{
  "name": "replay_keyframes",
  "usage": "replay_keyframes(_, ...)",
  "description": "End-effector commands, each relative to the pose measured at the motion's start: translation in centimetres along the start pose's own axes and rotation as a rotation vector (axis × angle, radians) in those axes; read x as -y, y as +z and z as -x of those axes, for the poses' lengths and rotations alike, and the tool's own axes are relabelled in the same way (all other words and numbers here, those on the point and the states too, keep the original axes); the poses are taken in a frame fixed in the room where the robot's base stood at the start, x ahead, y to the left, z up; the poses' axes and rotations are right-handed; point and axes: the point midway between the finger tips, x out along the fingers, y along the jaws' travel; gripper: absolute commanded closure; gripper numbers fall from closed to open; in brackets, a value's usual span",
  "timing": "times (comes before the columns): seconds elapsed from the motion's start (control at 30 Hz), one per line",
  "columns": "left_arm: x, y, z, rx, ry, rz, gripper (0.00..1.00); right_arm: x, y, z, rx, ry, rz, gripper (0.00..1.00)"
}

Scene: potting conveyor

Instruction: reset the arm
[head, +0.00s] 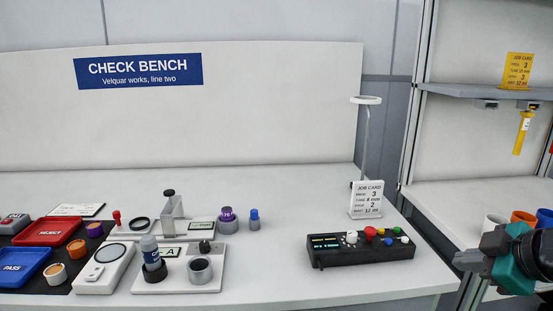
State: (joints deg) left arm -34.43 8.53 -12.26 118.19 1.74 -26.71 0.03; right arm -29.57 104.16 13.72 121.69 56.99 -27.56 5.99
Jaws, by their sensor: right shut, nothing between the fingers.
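My right gripper (466,261) shows at the lower right edge, grey fingers pointing left, with a teal and black wrist behind it. It is shut and empty. It is held beside the right front corner of the white check bench (300,270), in front of the shelf unit. My left gripper is not in view.
A black control box (362,252) with coloured knobs stands near the bench's right end, with a job card (367,199) behind it. Test devices, a red tray (44,232) and a blue tray (22,268) fill the left. Cups (523,217) stand right, behind my gripper.

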Motion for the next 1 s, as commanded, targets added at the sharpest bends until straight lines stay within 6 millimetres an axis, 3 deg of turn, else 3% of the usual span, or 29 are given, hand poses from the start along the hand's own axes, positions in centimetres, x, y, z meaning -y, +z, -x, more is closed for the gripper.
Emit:
replay_keyframes(0.27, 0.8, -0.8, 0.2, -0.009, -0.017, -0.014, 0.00, 2.2, 7.0, -1.3, -0.034, 0.050, -0.175, 1.00)
replay_keyframes(0.47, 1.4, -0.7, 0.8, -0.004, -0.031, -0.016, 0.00, 6.9, 11.7, -2.8, -0.049, 0.081, -0.310, 1.00)
replay_keyframes(0.6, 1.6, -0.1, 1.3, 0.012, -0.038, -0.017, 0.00, 11.5, 13.6, -3.9, -0.053, 0.093, -0.400, 1.00)
replay_keyframes(0.77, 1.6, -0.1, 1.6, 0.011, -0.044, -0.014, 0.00, 17.4, 14.1, -5.1, -0.060, 0.100, -0.503, 1.00)
replay_keyframes(1.0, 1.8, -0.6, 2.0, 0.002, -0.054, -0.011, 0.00, 26.0, 11.2, -6.6, -0.076, 0.101, -0.638, 1.00)
